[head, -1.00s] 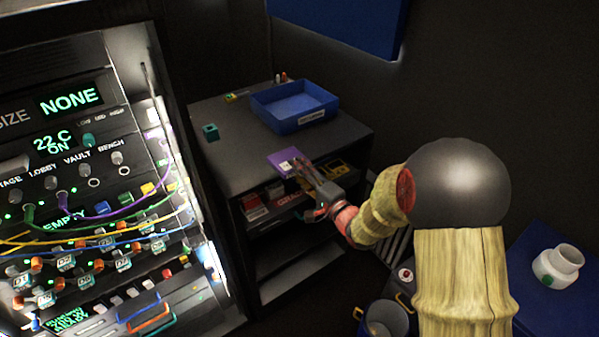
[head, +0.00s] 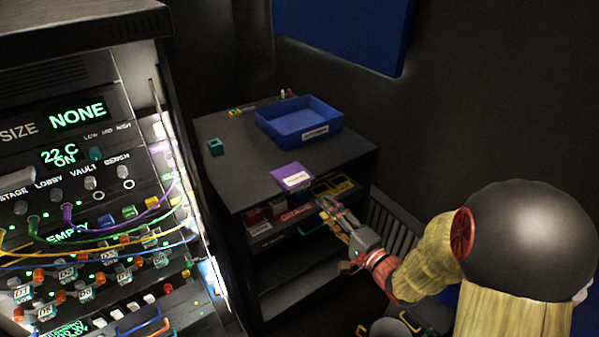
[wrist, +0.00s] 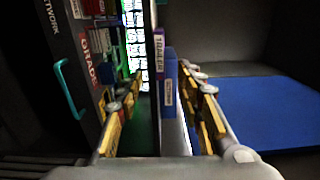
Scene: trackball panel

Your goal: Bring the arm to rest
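My gripper (head: 330,206) is in front of the dark cabinet (head: 240,165), a little below its top edge. In the wrist view its two fingers (wrist: 162,105) stand apart with nothing held between them. The purple box with a white label (head: 292,177) lies on the cabinet top near the front edge, apart from the gripper. In the wrist view the purple box (wrist: 159,50) shows beyond the gap between the fingers, beside the blue tray (wrist: 170,85). My arm reaches in from the lower right, bent.
The blue tray (head: 298,120) and a teal cube (head: 215,147) stand on the cabinet top. A lit control panel with cables (head: 90,210) stands at left. A blue wall panel (head: 345,30) hangs behind.

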